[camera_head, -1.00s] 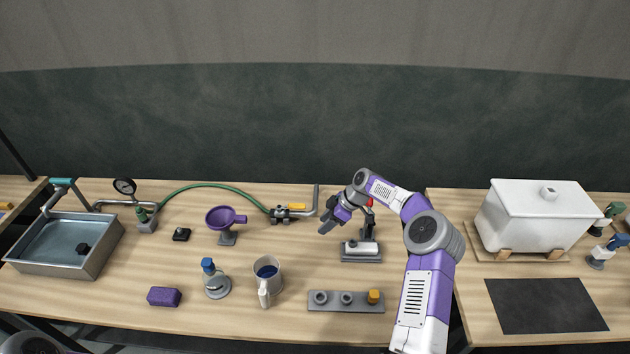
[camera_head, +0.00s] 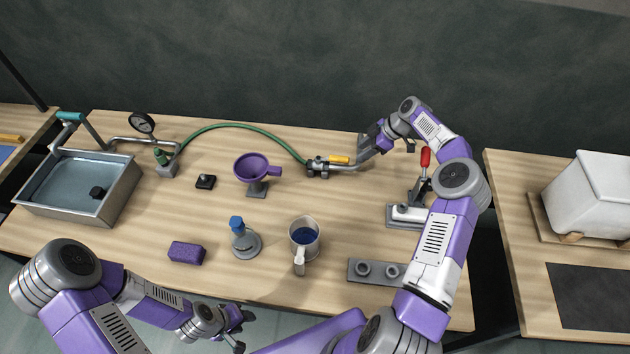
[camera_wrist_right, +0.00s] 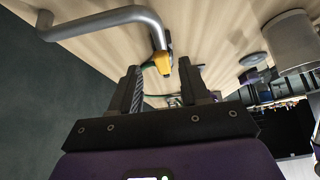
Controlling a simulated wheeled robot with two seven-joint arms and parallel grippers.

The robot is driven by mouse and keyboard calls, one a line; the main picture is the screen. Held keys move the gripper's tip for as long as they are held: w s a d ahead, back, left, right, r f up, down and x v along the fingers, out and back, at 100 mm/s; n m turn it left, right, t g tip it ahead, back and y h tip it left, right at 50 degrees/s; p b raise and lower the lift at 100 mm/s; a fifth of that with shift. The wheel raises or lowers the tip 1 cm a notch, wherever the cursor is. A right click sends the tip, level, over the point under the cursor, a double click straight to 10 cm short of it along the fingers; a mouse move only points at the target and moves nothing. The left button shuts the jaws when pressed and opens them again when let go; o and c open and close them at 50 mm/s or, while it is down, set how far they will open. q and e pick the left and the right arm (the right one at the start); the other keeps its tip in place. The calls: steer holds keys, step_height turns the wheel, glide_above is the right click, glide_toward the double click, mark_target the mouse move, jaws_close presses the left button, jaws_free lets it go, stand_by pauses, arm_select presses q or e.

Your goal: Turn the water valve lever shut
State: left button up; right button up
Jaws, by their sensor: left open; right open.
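The yellow valve lever (camera_head: 339,160) lies along the grey valve (camera_head: 318,166) at the back of the bench, in line with the pipe. A green hose (camera_head: 240,128) joins the valve from the left, and a bent grey pipe leaves it on the right. My right gripper (camera_head: 372,150) is open beside that pipe, right of the lever. In the right wrist view, the lever (camera_wrist_right: 162,62) shows ahead, between the open fingertips (camera_wrist_right: 160,72); I see no clear contact. My left gripper (camera_head: 238,330) is open and empty, in front of the bench's near edge.
A purple funnel (camera_head: 255,166) on a stand is left of the valve. A red-handled clamp (camera_head: 425,160) stands right of it, near my right arm. A mug (camera_head: 304,240), bottle (camera_head: 243,240) and purple block (camera_head: 187,252) sit in front. A metal sink (camera_head: 115,200) is left.

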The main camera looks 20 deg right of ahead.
mark_target(332, 159)
steer(key=shift+b+x, duration=0.5)
steer(key=shift+x, duration=2)
steer(key=shift+w+a+f+b, duration=0.15)
steer(key=shift+f+b, duration=0.1)
steer(key=shift+b, duration=0.3)
steer(key=shift+c, duration=0.3)
